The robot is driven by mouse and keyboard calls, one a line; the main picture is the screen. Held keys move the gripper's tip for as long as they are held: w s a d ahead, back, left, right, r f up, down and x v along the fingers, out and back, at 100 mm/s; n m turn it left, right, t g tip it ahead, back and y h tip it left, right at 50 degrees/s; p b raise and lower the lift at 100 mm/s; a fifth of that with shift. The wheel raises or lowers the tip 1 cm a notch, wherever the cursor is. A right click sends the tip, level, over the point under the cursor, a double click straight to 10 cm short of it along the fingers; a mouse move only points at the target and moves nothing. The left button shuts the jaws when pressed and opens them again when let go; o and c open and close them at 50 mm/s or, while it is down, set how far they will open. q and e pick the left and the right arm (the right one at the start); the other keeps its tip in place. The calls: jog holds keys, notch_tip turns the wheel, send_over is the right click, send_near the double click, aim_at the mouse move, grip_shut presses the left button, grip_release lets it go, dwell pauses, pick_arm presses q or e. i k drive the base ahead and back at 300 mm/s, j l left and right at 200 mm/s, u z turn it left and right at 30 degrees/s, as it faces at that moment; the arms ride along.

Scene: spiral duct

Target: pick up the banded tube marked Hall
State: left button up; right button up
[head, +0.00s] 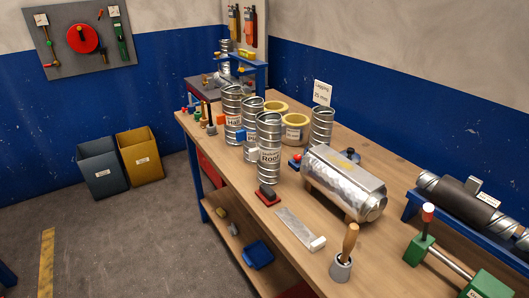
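The banded tube marked Hall (233,103) stands upright on the wooden workbench (300,226), towards its far left end. It is silvery with ridged bands, and its white label faces me. A second banded tube (252,113) stands close to its right; its label is partly covered. A third tube, whose label seems to read Roof (269,142), stands nearer to me. Another banded tube (321,127) stands farther back to the right. Neither of my grippers is in view.
Yellow tape rolls (295,126) sit behind the tubes. A shiny metal cylinder (343,181) lies to the right. A wooden-handled tool in a cup (345,250) and a green clamp (419,248) are near the front. Two bins (140,157) stand on the floor at left.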

aim_at(230, 95)
jog(key=u, duration=1.8)
jog(key=i+j+u, duration=0.1)
jog(key=i+u, duration=0.25)
jog(key=i, duration=0.3)
jog(key=i+u, duration=0.35)
jog(key=i, duration=0.3)
jog(key=i+l, duration=1.3)
jog(key=l, duration=0.2)
